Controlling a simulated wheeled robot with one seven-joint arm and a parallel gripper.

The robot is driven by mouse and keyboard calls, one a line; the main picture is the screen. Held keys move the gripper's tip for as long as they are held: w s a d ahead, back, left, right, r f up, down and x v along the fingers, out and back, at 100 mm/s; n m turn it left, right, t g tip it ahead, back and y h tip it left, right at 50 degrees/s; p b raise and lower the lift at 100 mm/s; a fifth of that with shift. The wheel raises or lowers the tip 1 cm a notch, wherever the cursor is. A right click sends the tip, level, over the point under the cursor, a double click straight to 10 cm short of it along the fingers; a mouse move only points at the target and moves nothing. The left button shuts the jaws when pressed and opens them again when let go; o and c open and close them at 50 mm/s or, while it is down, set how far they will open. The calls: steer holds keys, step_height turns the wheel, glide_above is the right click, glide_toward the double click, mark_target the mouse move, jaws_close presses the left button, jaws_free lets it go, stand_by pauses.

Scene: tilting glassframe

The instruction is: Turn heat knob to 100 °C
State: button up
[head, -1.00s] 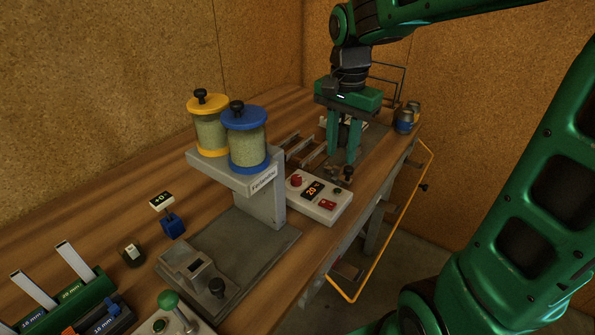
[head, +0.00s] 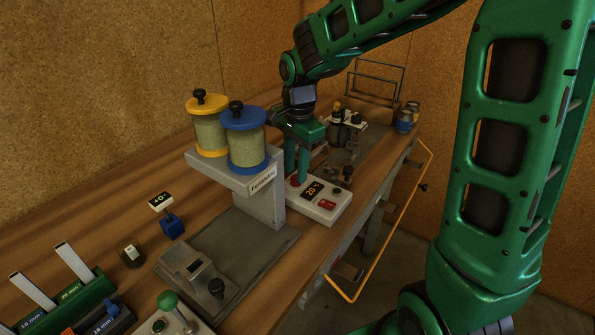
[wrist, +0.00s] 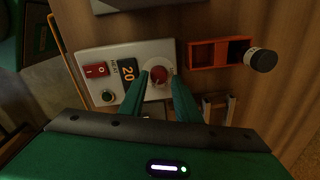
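The white heat control box (head: 327,213) sits on the bench right of the Fermentor stand, with a display reading 20 (head: 312,190) and a red switch (head: 327,204). In the wrist view the red round knob (wrist: 159,76) is at the display's side, and the display (wrist: 128,70) also reads 20. My gripper (head: 297,179) is over the knob end of the box. In the wrist view my gripper (wrist: 159,78) is open, with one green finger on each side of the knob. I cannot tell whether the fingers touch it.
The grey Fermentor stand (head: 262,205) with yellow-lidded (head: 209,130) and blue-lidded (head: 245,150) jars is close on the left of my gripper. An orange tray (wrist: 208,54) and a black-capped jar (wrist: 262,60) lie beyond the knob in the wrist view.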

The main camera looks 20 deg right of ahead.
steer(key=shift+f, duration=0.9)
jaws_close()
steer(key=shift+w+d, duration=0.1)
steer(key=shift+d, duration=0.25)
steer(key=shift+a, duration=0.2)
